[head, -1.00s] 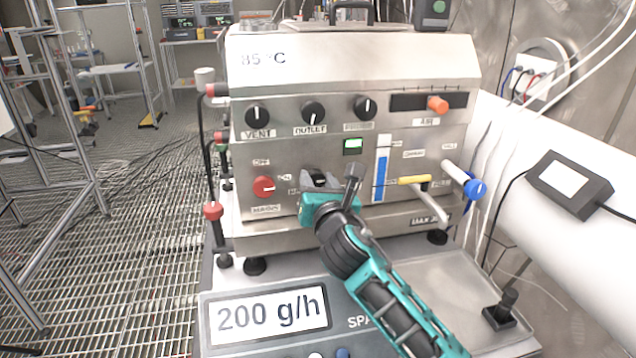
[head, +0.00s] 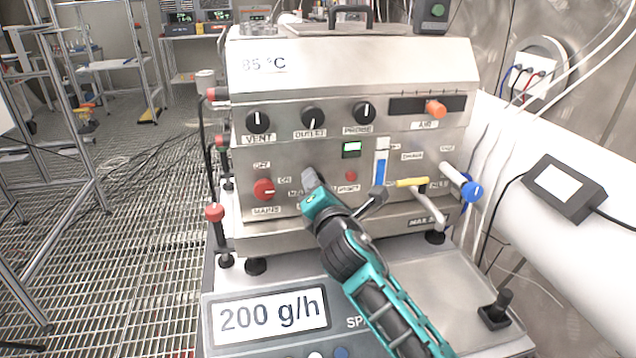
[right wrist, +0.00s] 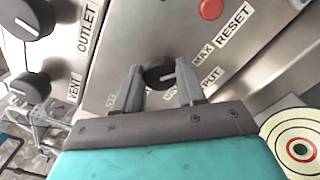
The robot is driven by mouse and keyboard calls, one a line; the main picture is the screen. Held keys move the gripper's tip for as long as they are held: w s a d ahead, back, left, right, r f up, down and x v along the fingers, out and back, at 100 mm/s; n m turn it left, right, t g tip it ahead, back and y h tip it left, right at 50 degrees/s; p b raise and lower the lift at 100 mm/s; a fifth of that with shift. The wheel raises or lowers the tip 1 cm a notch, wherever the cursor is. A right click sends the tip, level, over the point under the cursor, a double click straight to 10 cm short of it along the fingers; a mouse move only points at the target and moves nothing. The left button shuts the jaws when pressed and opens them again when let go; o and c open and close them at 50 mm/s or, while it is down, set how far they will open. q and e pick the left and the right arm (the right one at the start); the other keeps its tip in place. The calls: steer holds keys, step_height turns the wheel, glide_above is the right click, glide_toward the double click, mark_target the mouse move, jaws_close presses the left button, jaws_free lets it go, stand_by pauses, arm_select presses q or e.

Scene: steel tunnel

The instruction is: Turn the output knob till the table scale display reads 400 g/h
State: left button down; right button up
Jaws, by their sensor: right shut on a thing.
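The output knob (right wrist: 158,74) is black and round with a pale pointer line. In the right wrist view it sits between the fingers of my right gripper (right wrist: 160,84), by MAX and a label ending in PUT. My right gripper is shut on this knob. In the head view my right gripper (head: 312,184) is at the lower middle of the machine's front panel and hides the knob. The table scale display (head: 269,315) at the bottom reads 200 g/h. My left gripper is not in view.
The steel machine (head: 350,65) has VENT (head: 258,121), OUTLET (head: 312,117) and PROBE (head: 364,113) knobs. A red mains knob (head: 264,189) is left of my gripper. A red reset button (head: 350,176) is close on its right, and a yellow-handled lever (head: 412,183) lies farther right.

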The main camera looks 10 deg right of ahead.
steer(key=shift+f+m, duration=0.2)
steer(key=shift+m, duration=5.6)
steer(key=o, duration=1.1)
steer(key=shift+c, duration=0.2)
steer(key=shift+s, duration=0.1)
